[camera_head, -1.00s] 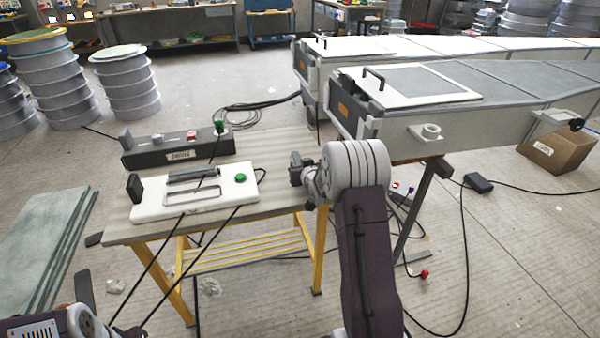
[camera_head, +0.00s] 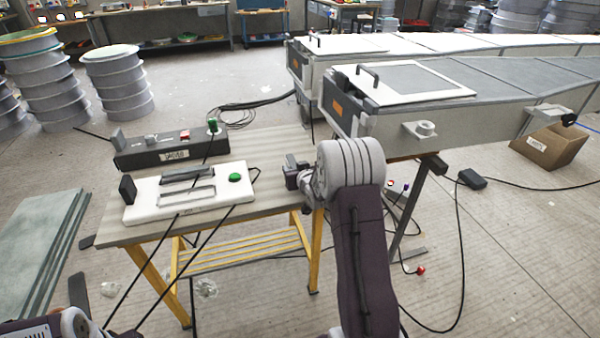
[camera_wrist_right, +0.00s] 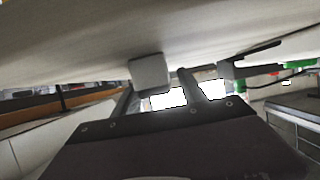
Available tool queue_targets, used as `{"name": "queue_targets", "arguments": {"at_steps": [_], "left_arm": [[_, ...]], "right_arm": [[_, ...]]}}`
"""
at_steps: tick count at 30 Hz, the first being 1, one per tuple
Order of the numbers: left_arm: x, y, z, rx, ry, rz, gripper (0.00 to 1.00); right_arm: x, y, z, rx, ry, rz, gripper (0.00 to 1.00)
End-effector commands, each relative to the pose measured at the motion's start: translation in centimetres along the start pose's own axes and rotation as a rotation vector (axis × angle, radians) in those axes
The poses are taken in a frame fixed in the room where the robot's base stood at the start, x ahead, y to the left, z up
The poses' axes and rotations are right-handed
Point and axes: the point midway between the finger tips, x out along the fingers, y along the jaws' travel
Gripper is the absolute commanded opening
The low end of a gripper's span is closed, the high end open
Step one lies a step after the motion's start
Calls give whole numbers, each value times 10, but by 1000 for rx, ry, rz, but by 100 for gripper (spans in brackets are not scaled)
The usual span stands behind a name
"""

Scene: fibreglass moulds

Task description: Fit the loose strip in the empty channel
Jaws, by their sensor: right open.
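A white block (camera_head: 150,208) lies on the work table (camera_head: 262,187). A dark grey strip (camera_head: 186,174) lies along its rear edge. In front of it is a pale, slotted recess (camera_head: 187,196); I cannot tell whether this is the empty channel. My right gripper (camera_head: 294,173) is at the table's right end, apart from the block and to its right. In the wrist view its fingers (camera_wrist_right: 190,72) are spread with nothing between them. My left arm (camera_head: 72,325) shows only partly at the lower left, and its jaws are not clear.
A green button (camera_head: 235,177) sits on the block's right end. A dark control box (camera_head: 180,150) stands behind the block. Black cables cross the table's front edge. A large mould (camera_head: 440,105) stands to the right, with a cardboard box (camera_head: 555,145) beyond.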

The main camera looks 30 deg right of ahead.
Motion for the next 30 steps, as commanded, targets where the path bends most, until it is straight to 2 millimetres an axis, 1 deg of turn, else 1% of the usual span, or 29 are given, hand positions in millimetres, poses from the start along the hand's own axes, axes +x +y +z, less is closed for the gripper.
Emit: {"name": "queue_targets", "arguments": {"at_steps": [1, 6, 9, 12, 15, 18, 26, 28, 29, 30], "left_arm": [[-4, 0, 0, 0, 0, 0, 36], [-12, 0, -1, 0, 0, 0, 36], [-16, 0, -2, 0, 0, 0, 36], [-19, 0, -2, 0, 0, 0, 36], [-20, 0, -2, 0, 0, 0, 36], [-21, 0, -2, 0, 0, 0, 36], [-20, 0, -2, 0, 0, 0, 36], [-20, 0, -2, 0, 0, 0, 36], [-20, 0, -2, 0, 0, 0, 36], [-20, 0, -2, 0, 0, 0, 36]], "right_arm": [[-11, 0, -2, 0, -1, 1, 49], [-51, 1, -3, 0, 0, 2, 49], [-73, 0, -3, 0, 0, 1, 49], [-90, 0, -2, 0, 1, 1, 49], [-102, 1, -2, 1, 1, 1, 49], [-108, 0, 0, 1, 0, 1, 49], [-109, -2, 1, -1, -7, -1, 49], [-113, -13, 13, -11, -72, -10, 49], [-117, -20, 22, -17, -124, -15, 49], [-125, -33, 39, -29, -213, -26, 49]]}}
